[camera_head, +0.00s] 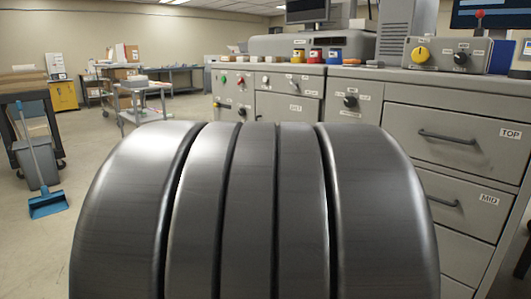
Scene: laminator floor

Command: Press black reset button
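No label that I can read says reset, so I cannot tell which control is the reset button. On the grey cabinet front, a small control panel (230,95) carries green, red, yellow and black controls. Its small black control (242,112) is at the lower right. A larger black knob (350,101) is on the cabinet front farther right. Another black knob (460,58) is on the grey control box (446,53) on top, beside a yellow knob. My gripper is not in view; a large dark ribbed part, seemingly my arm, fills the lower middle.
Grey drawers (448,136) with bar handles stand close on the right. Yellow, red and blue containers (316,56) sit on the counter. A cart (143,100) is at the left back, and a blue dustpan (47,203) lies by a dark trolley at left. Open floor lies between.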

